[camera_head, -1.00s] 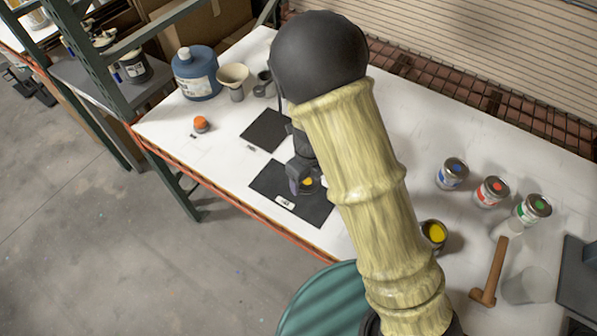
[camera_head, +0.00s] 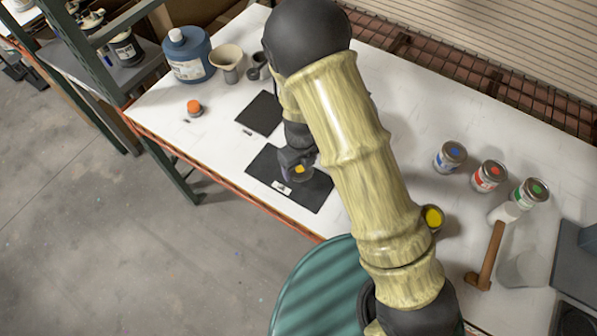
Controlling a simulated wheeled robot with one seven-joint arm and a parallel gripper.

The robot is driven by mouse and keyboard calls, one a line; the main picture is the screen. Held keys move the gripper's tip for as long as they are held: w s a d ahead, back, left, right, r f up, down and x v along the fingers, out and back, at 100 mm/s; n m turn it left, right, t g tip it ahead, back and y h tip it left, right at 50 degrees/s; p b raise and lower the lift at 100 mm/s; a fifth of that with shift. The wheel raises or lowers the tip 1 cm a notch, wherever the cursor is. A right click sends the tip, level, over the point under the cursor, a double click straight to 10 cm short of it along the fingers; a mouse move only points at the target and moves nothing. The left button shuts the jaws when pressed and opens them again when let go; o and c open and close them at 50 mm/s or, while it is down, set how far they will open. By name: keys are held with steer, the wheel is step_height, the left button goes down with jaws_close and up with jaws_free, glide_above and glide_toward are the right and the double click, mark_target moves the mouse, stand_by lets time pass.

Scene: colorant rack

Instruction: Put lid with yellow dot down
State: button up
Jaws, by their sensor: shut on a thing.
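My gripper (camera_head: 298,166) is over the larger black mat (camera_head: 313,195) near the table's front edge. It is shut on the lid with the yellow dot (camera_head: 299,170), which shows as a small dark disc with a yellow spot below the fingers. The lid is over the mat; I cannot tell whether it touches it. An open can of yellow paint (camera_head: 433,218) stands to the right, partly hidden by my arm.
A second black mat (camera_head: 260,113) lies behind. A blue jug (camera_head: 188,56) and an orange-capped jar (camera_head: 194,108) stand left.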

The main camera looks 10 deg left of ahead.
mark_target(300, 169)
steer(key=shift+f, duration=0.2)
steer(key=shift+f+p, duration=0.35)
steer(key=shift+f, duration=1.75)
steer(key=shift+f, duration=0.15)
steer(key=o, duration=0.9)
steer(key=shift+o, duration=0.2)
